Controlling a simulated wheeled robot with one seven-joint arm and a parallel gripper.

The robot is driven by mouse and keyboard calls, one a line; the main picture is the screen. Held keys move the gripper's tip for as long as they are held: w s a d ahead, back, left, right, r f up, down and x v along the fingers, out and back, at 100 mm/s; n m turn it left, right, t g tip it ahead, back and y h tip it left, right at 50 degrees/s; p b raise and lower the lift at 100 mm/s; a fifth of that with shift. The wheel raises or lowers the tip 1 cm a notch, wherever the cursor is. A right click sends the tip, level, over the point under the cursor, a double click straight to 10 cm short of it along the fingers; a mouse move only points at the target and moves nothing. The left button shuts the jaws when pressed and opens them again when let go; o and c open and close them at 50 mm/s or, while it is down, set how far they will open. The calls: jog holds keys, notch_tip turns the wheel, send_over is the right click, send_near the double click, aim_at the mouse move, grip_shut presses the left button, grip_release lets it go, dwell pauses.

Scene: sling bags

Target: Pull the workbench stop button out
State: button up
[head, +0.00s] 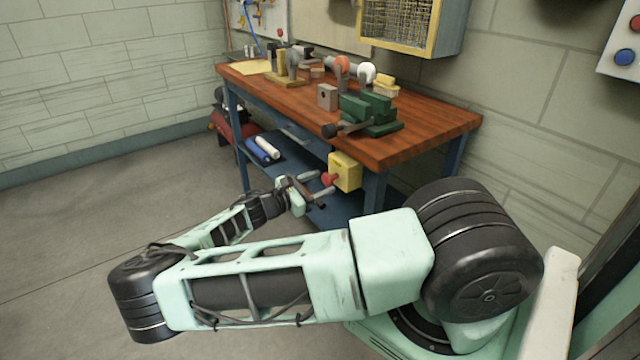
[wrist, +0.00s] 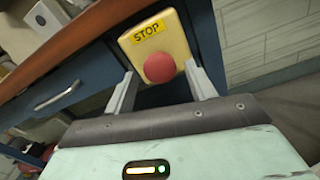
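The stop button is a red mushroom knob (wrist: 160,66) on a yellow box (wrist: 170,35) marked "STOP" in the wrist view. In the head view the yellow box (head: 346,172) is fixed at the front of the workbench (head: 400,148), below its top, with the red knob (head: 328,179) facing my gripper. My gripper (head: 318,186) is open, its two fingers (wrist: 162,88) on either side of the knob in the wrist view. I see gaps between the knob and both fingers there. Whether the fingertips reach past the knob's face, I cannot tell.
A green vise (head: 372,112) with a dark handle stands on the benchtop above the button. Blue and white rolls (head: 262,149) lie on the bench's lower shelf. A blue drawer with a metal handle (wrist: 57,95) is beside the box. The floor to the left is clear.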

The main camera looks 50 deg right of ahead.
jog(key=shift+a, duration=0.1)
jog(key=b+v, duration=0.2)
jog(key=v, duration=1.5)
jog(key=shift+w, duration=0.1)
jog(key=s+a+r+m+g+y+p, duration=0.1)
jog(key=s+a+r+m+y+p, duration=0.1)
jog(key=s+a+y, duration=0.4)
jog(key=s+a+r+m+y+p, duration=0.2)
jog(key=s+a+y+p, duration=0.1)
jog(key=s+a+y, duration=0.35)
jog(key=s+a+r+t+y+p, duration=0.1)
jog(key=s+a+r+y, duration=0.1)
jog(key=s+a+r, duration=0.2)
jog(key=s+a+r+t+y+p, duration=0.1)
jog(key=s+a+r, duration=0.3)
jog(key=r, duration=0.5)
jog(key=s+a+r+m+t+y+p, duration=0.1)
jog(key=s+a+r+t+y+p, duration=0.1)
jog(key=s+r, duration=0.5)
jog(key=shift+s+a+r+t+y, duration=0.2)
jog(key=shift+a+r+t+y, duration=0.25)
jog(key=shift+a, duration=0.5)
